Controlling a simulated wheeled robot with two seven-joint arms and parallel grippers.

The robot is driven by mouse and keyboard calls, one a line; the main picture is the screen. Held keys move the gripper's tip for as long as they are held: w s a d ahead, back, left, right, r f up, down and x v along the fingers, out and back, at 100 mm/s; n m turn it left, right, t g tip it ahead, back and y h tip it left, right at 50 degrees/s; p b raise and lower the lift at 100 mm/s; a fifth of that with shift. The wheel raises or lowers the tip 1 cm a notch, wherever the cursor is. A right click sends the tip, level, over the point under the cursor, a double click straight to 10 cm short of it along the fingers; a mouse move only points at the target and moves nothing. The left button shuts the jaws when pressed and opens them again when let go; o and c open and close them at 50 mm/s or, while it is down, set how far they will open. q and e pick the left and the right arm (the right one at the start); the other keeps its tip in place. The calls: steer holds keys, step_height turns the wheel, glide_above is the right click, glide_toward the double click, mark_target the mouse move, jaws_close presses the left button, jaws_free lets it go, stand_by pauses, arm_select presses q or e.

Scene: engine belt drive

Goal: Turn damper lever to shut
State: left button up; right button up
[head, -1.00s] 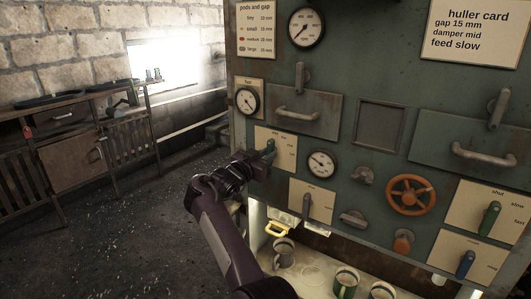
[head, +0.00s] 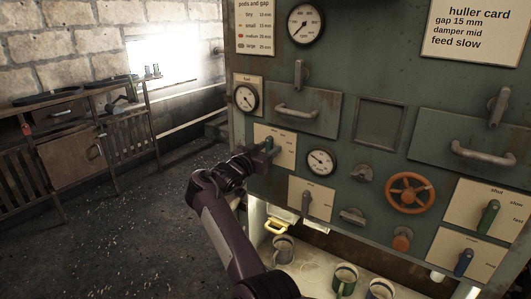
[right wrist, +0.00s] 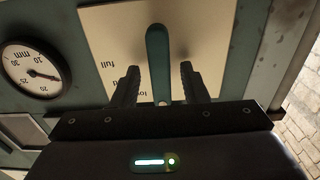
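A teal lever (head: 268,146) stands upright on a cream plate (head: 288,140) at the left of the green panel. My right gripper (head: 262,158) is at this lever. In the wrist view its two fingers (right wrist: 158,84) are apart, one on each side of the lever, with gaps on both sides. My left gripper is not in view.
A mm gauge (head: 320,162) is beside the plate. A grey lever (head: 306,202) sits below, and an orange wheel (head: 410,193), a green lever (head: 489,216) and a blue lever (head: 464,262) are further right. Mugs (head: 345,280) stand on the lit shelf below.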

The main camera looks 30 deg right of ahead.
steer(key=shift+a+f, duration=0.15)
steer(key=shift+f, duration=0.15)
steer(key=b+v, duration=0.2)
steer(key=v, duration=0.5)
steer(key=shift+s+a+b, duration=0.15)
steer(key=shift+s+b, duration=0.05)
steer(key=shift+b, duration=0.2)
